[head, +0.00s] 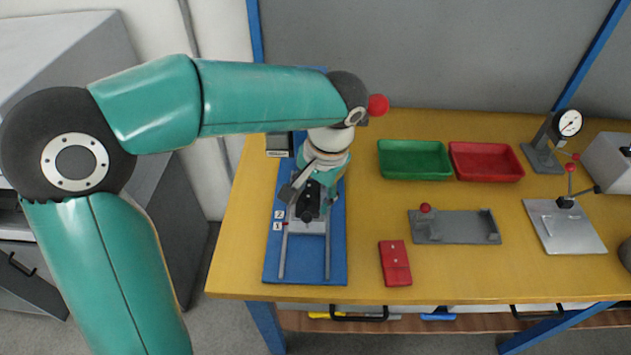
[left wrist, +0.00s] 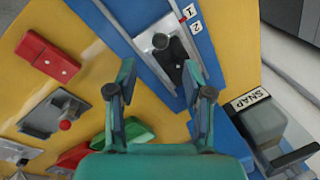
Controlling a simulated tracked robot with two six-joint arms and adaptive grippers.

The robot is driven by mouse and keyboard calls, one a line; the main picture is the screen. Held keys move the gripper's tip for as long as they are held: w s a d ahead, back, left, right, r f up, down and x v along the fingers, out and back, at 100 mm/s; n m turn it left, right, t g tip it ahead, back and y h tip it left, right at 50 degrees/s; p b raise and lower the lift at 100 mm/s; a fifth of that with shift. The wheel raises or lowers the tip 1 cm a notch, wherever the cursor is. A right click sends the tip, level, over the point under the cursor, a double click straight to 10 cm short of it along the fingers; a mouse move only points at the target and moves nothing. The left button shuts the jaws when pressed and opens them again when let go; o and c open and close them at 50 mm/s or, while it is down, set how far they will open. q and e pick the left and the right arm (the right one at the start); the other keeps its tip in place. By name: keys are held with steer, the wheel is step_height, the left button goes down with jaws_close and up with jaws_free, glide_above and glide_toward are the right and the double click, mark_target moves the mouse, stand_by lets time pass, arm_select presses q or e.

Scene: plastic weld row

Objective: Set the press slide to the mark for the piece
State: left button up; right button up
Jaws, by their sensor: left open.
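The press slide (head: 308,227) is a silver plate on two rails of a blue base (head: 270,262), with a black knob and dark block on it. It also shows in the left wrist view (left wrist: 148,42). White labels 1 (head: 278,227) and 2 (head: 279,214) stand beside the left rail. A small red pointer (left wrist: 182,19) appears close to label 1. My left gripper (head: 303,186) is open above the slide, its fingers (left wrist: 160,82) on either side of the dark block; contact cannot be told. A red piece (head: 395,263) lies on the table, right of the base. My right gripper is out of view.
A green tray (head: 414,174) and a red tray (head: 486,177) stand at the back. A grey fixture (head: 455,238) with a red knob, a dial gauge (head: 569,123) and a plate with a lever (head: 565,237) are farther right. A SNAP-labelled device (left wrist: 262,122) stands behind the base.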

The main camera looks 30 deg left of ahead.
arm_select(q)
steer(key=shift+d+r, duration=0.15)
steer(key=shift+r, duration=0.65)
steer(key=shift+d+r, duration=0.15)
steer(key=shift+r, duration=0.65)
steer(key=shift+r, duration=0.1)
